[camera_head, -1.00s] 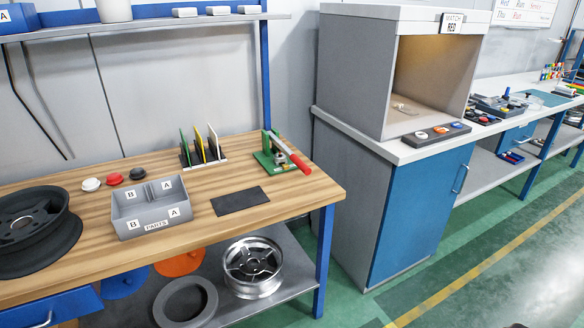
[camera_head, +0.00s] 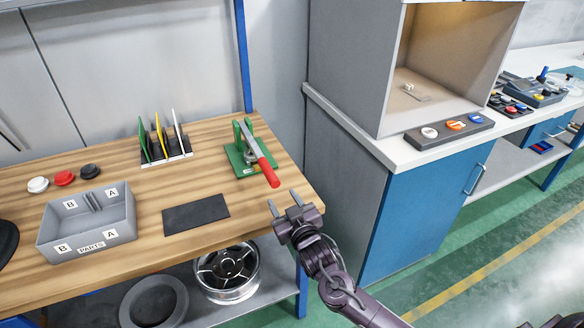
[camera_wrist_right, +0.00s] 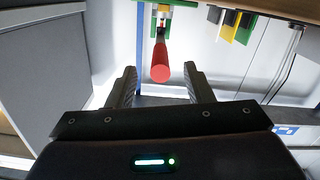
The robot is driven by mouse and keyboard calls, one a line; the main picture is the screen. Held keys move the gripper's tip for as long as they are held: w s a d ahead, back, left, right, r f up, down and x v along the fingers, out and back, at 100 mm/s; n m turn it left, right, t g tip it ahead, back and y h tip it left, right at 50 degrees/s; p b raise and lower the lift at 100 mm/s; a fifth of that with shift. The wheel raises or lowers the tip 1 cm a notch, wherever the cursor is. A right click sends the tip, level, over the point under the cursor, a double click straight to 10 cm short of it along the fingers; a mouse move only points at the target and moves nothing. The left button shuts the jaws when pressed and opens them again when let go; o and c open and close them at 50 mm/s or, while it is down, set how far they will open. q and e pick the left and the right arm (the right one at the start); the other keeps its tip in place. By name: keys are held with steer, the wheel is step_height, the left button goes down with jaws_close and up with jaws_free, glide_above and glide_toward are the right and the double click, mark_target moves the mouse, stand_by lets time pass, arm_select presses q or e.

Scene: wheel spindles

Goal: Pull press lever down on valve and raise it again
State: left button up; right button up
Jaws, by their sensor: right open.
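The press (camera_head: 245,155) has a green base and stands near the right end of the wooden workbench. Its lever (camera_head: 268,172) has a red grip that slopes down toward the bench's front right corner. My right gripper (camera_head: 284,200) is open and empty, just in front of the red grip's end and apart from it. In the right wrist view the red grip (camera_wrist_right: 160,68) points at the camera, ahead of and between my two open fingers (camera_wrist_right: 158,85). The valve is too small or hidden to make out. My left gripper is not in view.
A dark mat (camera_head: 196,214) and a grey parts bin (camera_head: 88,222) lie left of my right gripper. A rack with coloured plates (camera_head: 165,148) stands left of the press. A grey cabinet with a blue door (camera_head: 420,215) stands close on the right.

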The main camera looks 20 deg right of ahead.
mark_target(272, 179)
steer(key=shift+w+r+t, duration=0.3)
steer(key=shift+r, duration=0.45)
steer(key=shift+w+a+r, duration=0.1)
steer(key=shift+w+r, duration=0.1)
steer(key=shift+w, duration=0.1)
steer(key=w, duration=0.6)
steer(key=shift+w+a+f+p, duration=0.15)
steer(key=shift+w+p, duration=0.25)
steer(key=shift+c, duration=0.4)
jaws_close()
